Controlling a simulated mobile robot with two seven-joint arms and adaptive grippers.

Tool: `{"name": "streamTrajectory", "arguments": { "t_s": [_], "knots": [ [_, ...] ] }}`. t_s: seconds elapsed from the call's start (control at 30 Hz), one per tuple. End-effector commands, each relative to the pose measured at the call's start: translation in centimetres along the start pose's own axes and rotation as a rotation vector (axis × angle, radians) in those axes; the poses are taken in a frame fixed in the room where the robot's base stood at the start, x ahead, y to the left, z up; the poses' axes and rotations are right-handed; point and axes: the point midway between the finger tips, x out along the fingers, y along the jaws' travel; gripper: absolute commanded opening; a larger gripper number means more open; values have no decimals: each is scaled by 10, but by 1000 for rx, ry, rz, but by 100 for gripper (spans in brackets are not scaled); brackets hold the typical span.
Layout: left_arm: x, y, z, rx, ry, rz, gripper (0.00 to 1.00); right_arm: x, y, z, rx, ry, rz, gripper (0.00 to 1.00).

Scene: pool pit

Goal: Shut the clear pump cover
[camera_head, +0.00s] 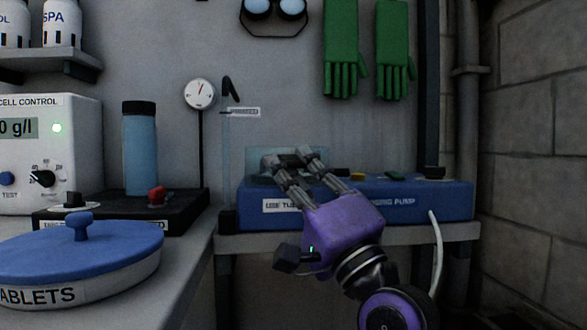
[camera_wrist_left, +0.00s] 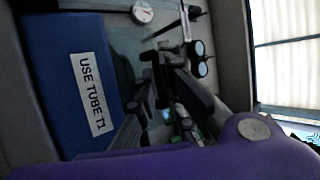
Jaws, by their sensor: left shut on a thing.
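The clear pump cover (camera_head: 350,140) shows faintly as a see-through panel raised behind and above the blue dosing pump (camera_head: 413,197). My left gripper (camera_head: 288,157), with a purple body, reaches over the pump's left part. Its fingers are shut on what looks like a part of the clear cover; the grip itself is hard to make out. In the left wrist view the left gripper's dark fingers (camera_wrist_left: 172,88) are beside the blue pump (camera_wrist_left: 60,65) with its "USE TUBE T1" label. My right gripper is not in view.
The pump stands on a grey shelf (camera_head: 345,235). To its left are a black box (camera_head: 180,203) with a red knob, a blue bottle (camera_head: 140,155) and a blue-lidded tablets tub (camera_head: 60,255). A white hose (camera_head: 437,250) hangs at the right. Green gloves (camera_head: 341,45) hang above.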

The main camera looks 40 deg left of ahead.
Motion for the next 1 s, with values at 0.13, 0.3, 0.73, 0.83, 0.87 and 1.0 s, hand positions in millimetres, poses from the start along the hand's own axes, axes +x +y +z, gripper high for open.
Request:
{"name": "streamTrajectory", "arguments": {
  "t_s": [0.13,0.3,0.73,0.83,0.87,1.0],
  "knots": [
    [-2,12,0,5,-2,27,0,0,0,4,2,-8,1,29],
    [-2,12,0,5,-3,27,16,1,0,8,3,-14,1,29],
    [-19,9,0,6,0,23,16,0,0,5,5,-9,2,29],
    [-40,9,-1,7,3,23,16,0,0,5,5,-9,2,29],
    [-46,9,0,7,2,23,16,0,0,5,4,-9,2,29],
    [-77,6,0,5,2,19,16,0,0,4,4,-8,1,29]
  ]
}}
